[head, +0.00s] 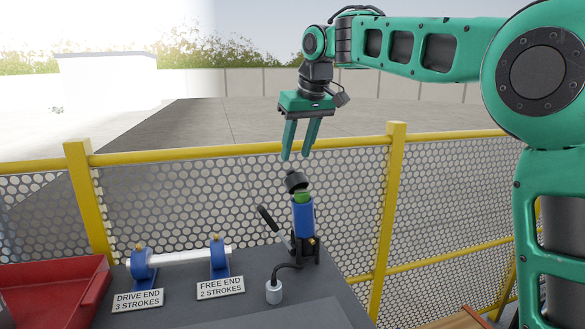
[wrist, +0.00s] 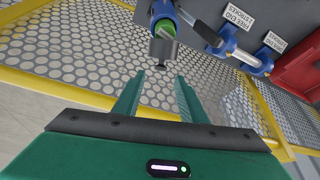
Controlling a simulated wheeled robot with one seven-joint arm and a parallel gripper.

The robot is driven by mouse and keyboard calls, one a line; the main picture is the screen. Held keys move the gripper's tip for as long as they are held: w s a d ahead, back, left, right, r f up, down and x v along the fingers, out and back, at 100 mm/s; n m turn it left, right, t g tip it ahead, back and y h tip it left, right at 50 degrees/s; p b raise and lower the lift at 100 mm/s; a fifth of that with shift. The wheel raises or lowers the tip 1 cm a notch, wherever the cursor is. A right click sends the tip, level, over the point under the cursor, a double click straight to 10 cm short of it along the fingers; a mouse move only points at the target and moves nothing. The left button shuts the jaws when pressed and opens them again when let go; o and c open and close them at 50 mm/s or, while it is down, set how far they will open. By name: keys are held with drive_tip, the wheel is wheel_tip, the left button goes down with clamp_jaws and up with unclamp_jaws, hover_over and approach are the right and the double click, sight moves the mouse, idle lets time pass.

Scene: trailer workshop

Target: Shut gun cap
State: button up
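The grease gun is a blue upright cylinder (head: 303,218) with a green top, standing at the back right of the dark bench. Its dark grey cap (head: 296,181) sits tilted above the green top, off to the left side. In the wrist view the cap (wrist: 163,50) shows beyond my fingertips, next to the green part (wrist: 165,27). My gripper (head: 295,157) is above the cap, pointing down, with its two green fingers apart and nothing between them. The open fingers also show in the wrist view (wrist: 160,80). They look apart from the cap.
A black lever (head: 267,218) sticks up left of the gun. A hose runs to a small grey cylinder (head: 274,291) in front. A shaft in blue bearings (head: 180,258) with labels stands left, near a red bin (head: 60,285). A yellow-railed mesh fence (head: 240,152) stands close behind.

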sight(293, 172)
drive_tip(key=shift+x, duration=2.8)
drive_tip(key=shift+d, duration=0.1)
drive_tip(key=shift+s, duration=0.1)
clamp_jaws()
